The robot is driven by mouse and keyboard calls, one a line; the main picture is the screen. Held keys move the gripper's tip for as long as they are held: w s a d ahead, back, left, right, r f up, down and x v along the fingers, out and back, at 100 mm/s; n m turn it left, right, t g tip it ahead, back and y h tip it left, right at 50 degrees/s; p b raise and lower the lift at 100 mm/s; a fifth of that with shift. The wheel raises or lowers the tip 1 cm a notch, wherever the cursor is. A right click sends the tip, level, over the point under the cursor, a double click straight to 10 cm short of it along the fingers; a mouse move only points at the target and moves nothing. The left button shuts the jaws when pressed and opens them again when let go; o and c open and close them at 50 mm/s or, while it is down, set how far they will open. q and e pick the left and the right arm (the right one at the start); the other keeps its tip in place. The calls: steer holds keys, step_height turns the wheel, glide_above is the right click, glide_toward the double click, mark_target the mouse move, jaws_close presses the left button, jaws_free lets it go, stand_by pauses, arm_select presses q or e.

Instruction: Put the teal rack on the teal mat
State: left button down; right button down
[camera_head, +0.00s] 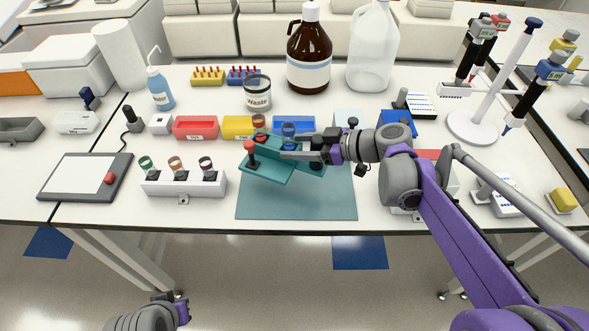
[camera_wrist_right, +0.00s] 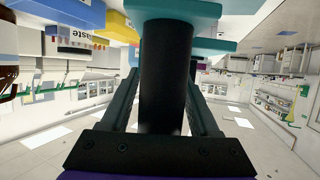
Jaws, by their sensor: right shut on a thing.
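The teal rack (camera_head: 268,170) is in my right gripper (camera_head: 303,154), raised over the teal mat (camera_head: 300,206) and tilted in the head view. It carries capped vials, with red, brown and blue tops showing. In the right wrist view, the fingers (camera_wrist_right: 165,85) close on either side of a black post (camera_wrist_right: 165,60), with teal rack parts (camera_wrist_right: 190,12) at the top. The mat lies flat at the front of the bench, and its back part is hidden by the rack and my right arm. My left gripper (camera_head: 172,302) is low at the bottom left, away from the bench; its jaws are unclear.
A white rack (camera_head: 184,186) with three vials stands left of the mat. Red (camera_head: 195,127), yellow (camera_head: 237,128) and blue (camera_head: 293,123) bins stand behind. A waste tub (camera_head: 257,94) and brown bottle (camera_head: 309,58) are farther back. A pipette stand (camera_head: 475,125) is at right.

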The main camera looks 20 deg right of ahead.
mark_target(323, 168)
step_height(323, 168, down, 3)
steer(key=shift+s, duration=0.15)
steer(key=shift+f+b, duration=0.55)
steer(key=shift+f, duration=1.7)
steer(key=shift+c, duration=0.6)
jaws_free()
steer(key=shift+r, duration=0.1)
steer(key=v, duration=0.7)
steer(key=shift+s+d, duration=0.15)
